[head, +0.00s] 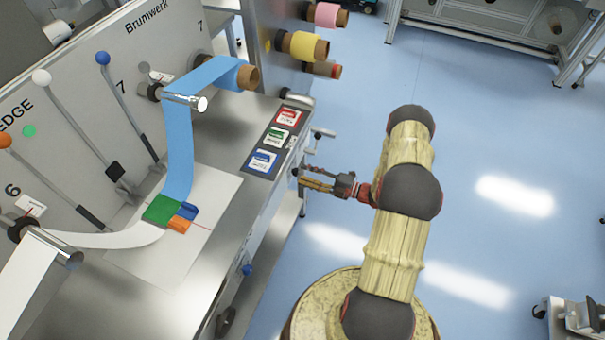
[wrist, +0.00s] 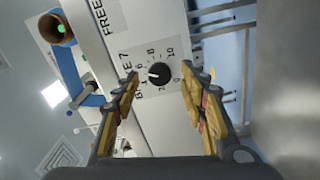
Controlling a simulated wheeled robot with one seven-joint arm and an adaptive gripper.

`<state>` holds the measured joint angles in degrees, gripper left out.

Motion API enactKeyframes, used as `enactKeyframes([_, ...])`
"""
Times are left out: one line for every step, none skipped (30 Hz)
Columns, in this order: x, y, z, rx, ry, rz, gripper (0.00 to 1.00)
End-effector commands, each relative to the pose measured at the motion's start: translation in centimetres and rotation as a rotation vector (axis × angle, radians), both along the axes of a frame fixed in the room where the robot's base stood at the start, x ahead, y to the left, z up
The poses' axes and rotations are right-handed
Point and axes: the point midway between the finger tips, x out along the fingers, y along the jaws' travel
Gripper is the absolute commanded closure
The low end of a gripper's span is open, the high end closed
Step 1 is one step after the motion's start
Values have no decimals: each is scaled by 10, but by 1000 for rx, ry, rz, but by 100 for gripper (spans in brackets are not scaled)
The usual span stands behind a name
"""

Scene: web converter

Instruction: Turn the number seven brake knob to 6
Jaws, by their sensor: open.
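The number seven brake knob (wrist: 160,74) is black and round, on a pale dial plate marked with a 7 and numbers from 0 to 10. It shows in the wrist view, turned sideways. Its white mark points to picture left, toward the 4 to 6 part of the scale; the exact reading is too small to tell. My gripper (wrist: 160,76) is open, one finger on each side of the knob in the picture; contact cannot be told. In the head view my gripper (head: 303,181) is beside the machine's front edge, and the knob is hidden.
The steel machine table (head: 225,215) lies left of my arm, with red, green and blue labelled panels (head: 277,137) near its edge. A crank handle (head: 322,133) juts out near my gripper. Pink and yellow rolls (head: 305,45) stick out behind.

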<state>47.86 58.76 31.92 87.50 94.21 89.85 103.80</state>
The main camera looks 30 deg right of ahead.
Motion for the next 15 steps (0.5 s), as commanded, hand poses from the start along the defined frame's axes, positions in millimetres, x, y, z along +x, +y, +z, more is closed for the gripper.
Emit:
enactKeyframes([-8,-8,0,0,0,-4,57])
enactKeyframes([-13,-12,0,0,0,-5,57])
enactKeyframes([-20,-17,0,0,0,-5,57])
enactKeyframes([-25,-21,0,0,0,-6,57])
enactKeyframes([-30,-25,0,0,0,-5,57])
enactKeyframes([-36,-30,0,0,0,-5,57])
enactKeyframes([-41,-34,0,0,0,-4,57])
enactKeyframes([-45,-37,0,0,0,-5,57])
enactKeyframes([-51,-41,0,0,0,-4,57])
enactKeyframes([-55,-44,0,0,0,-4,57])
enactKeyframes([-58,-47,0,0,0,-4,57])
enactKeyframes([-63,-50,0,0,0,-3,57])
enactKeyframes([-66,-52,0,0,0,-3,57])
enactKeyframes([-68,-54,0,0,0,-3,57])
enactKeyframes([-70,-56,0,0,0,-2,57])
